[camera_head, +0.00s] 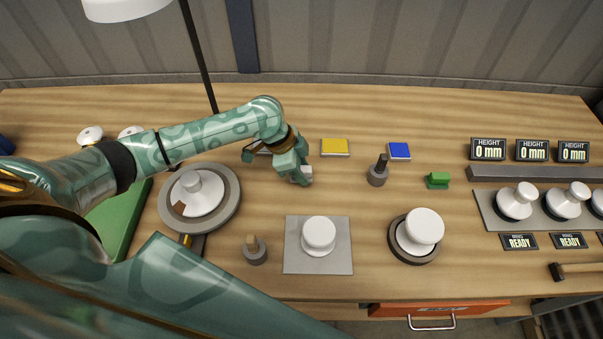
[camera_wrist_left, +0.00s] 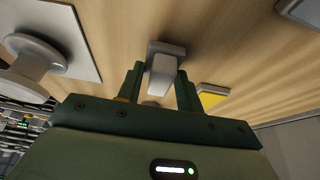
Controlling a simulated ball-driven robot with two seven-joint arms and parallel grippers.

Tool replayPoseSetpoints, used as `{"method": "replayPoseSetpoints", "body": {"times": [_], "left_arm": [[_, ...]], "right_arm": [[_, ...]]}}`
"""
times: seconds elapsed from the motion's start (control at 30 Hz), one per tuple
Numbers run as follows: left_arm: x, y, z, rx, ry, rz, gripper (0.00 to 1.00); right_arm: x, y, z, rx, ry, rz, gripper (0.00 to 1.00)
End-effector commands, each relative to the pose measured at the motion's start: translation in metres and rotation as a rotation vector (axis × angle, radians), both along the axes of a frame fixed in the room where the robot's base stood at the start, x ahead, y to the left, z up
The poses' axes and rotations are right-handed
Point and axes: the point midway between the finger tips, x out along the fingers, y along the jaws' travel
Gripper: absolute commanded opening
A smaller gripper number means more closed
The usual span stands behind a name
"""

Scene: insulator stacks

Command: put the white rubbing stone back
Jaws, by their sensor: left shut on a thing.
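My left gripper (camera_head: 299,174) is shut on the white rubbing stone (camera_head: 305,180), a small pale block low over the middle of the table. In the left wrist view the stone (camera_wrist_left: 166,68) sits between the two fingertips; whether it touches the wood is hard to tell. A small pad (camera_head: 262,149) behind the left wrist is mostly hidden by my arm. The yellow stone (camera_head: 335,146) and the blue stone (camera_head: 399,150) lie on pads further back. The green block (camera_head: 437,180) stands to the right. My right gripper is not in view.
A grey plate (camera_head: 291,262) with a white insulator (camera_head: 319,233) lies in front of the gripper. A round turntable (camera_head: 231,202) is at left, a dark-based insulator (camera_head: 424,226) at right.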

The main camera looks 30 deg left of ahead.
Motion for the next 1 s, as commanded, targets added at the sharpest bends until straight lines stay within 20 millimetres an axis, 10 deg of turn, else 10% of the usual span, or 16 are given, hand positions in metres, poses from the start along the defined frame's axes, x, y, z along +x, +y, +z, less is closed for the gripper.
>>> {"method": "replayPoseSetpoints", "body": {"times": [0.43, 0.47, 0.53, 1.0], "left_arm": [[0.0, 0.0, -0.018, 0.0, 0.0, 0.001, 0.15], [0.0, 0.0, -0.018, 0.0, -0.001, 0.0, 0.41], [0.0, 0.0, -0.017, 0.0, -0.001, 0.0, 0.58], [-0.003, 0.009, 0.008, 0.003, -0.004, 0.002, 0.58]], "right_arm": [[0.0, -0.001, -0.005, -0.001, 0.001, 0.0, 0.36], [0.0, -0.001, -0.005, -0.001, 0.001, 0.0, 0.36], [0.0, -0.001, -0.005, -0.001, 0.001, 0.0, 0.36], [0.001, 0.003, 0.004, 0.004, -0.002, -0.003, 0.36]]}}
